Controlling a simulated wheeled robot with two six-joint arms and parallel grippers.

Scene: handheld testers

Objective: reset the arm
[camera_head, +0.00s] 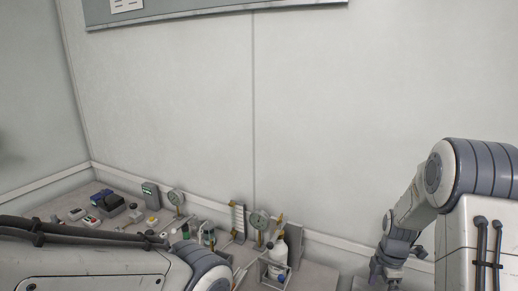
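My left arm (90,265) stretches in from the left along the bottom edge, and its end runs out of the picture, so the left gripper is not seen. My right arm (435,190) comes in at the right and bends down. My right gripper (381,275) hangs near the bottom edge, to the right of the items on the bench. It is small, dark and partly cut off, so its fingers cannot be made out.
My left arm hides part of the bench.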

